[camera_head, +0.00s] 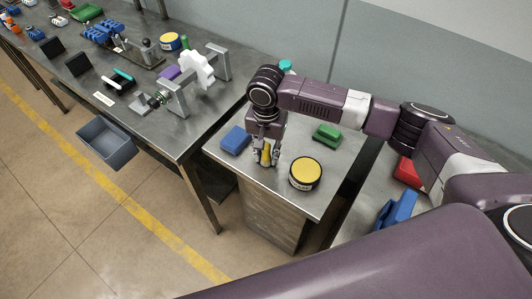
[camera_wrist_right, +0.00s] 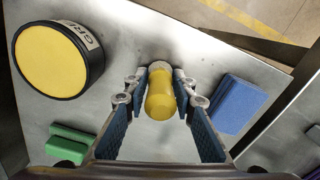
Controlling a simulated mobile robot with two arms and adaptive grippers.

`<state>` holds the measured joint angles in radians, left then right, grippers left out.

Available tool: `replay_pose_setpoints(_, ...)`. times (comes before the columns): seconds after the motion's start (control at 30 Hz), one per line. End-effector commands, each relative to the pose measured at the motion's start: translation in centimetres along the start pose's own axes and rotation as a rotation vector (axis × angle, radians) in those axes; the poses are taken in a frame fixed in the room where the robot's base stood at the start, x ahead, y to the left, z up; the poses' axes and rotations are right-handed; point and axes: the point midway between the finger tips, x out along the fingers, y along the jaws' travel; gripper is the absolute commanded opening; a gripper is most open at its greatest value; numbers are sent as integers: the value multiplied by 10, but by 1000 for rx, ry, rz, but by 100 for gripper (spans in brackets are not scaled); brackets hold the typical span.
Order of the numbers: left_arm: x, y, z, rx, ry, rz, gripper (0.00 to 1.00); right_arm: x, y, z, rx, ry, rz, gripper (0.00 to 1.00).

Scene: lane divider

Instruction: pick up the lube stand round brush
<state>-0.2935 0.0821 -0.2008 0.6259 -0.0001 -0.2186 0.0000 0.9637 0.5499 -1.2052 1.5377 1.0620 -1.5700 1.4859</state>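The round brush, with a yellow handle (camera_wrist_right: 161,97) and a grey end, stands or lies on the metal stand top; its exact pose is hard to tell. Its yellow part also shows in the head view (camera_head: 265,155). My right gripper (camera_wrist_right: 161,82) points down over the stand in the head view (camera_head: 264,163). Its fingers are open on both sides of the brush, with narrow gaps seen between the handle and the fingers in the right wrist view. My left gripper is not in view.
On the same stand top (camera_head: 307,207) are a yellow-lidded round tin (camera_head: 305,173), a blue block (camera_head: 235,139) and a green block (camera_head: 327,134). A longer workbench (camera_head: 170,140) with several parts stands to the left. A blue-grey bin (camera_head: 107,142) hangs at its front.

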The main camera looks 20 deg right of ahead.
Motion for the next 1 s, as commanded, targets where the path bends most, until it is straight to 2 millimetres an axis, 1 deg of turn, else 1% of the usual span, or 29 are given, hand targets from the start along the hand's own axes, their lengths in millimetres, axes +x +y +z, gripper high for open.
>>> replay_pose_setpoints(0.03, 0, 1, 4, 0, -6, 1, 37, 0, 0, 0, 0, 0, 0, 17)
replay_pose_setpoints(0.2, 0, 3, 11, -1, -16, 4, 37, 0, 0, 0, 0, 0, 0, 0)
replay_pose_setpoints(0.47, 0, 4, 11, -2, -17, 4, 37, -2, 0, 0, 0, 1, -1, 0)
replay_pose_setpoints(0.63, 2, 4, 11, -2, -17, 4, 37, -13, -1, -1, -1, 2, -3, 0)
replay_pose_setpoints(0.77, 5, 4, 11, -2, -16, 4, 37, -33, -1, -1, -2, 2, -4, 0)
replay_pose_setpoints(0.87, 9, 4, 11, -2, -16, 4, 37, -57, -1, -1, -1, 4, -5, 0)
replay_pose_setpoints(1.0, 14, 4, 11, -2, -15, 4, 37, -100, -2, -1, -2, 4, -7, 0)
